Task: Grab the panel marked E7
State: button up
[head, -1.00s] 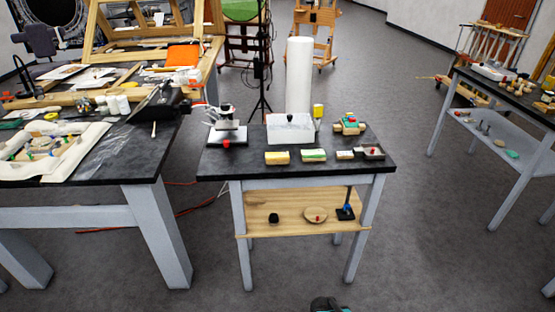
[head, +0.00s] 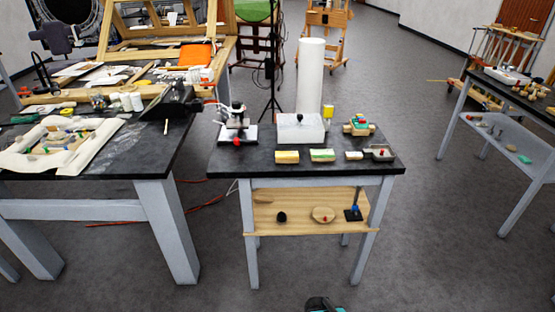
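No marking E7 can be read on anything in the head view. Several small flat pieces lie along the front of the small black-topped table: a yellow-and-cream piece (head: 287,157), a green-and-cream piece (head: 322,155) and a smaller pale piece (head: 354,156). I cannot tell whether any of them is the panel. My gripper's fingers are not seen. Only a dark rounded part, apparently of my own body, shows at the bottom edge, well short of the table.
The small table (head: 235,164) also holds a microscope (head: 237,122), a white box (head: 300,128), a tall white roll (head: 310,80) and a grey tray (head: 381,157). Its wooden lower shelf (head: 300,222) bears small items. A cluttered workbench (head: 152,153) stands left. Floor in front is clear.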

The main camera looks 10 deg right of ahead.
aim_at(281, 157)
jog(key=u, duration=0.95)
jog(key=k, duration=0.8)
jog(key=u, duration=0.65)
jog(key=i, duration=1)
jog(key=u, duration=0.05)
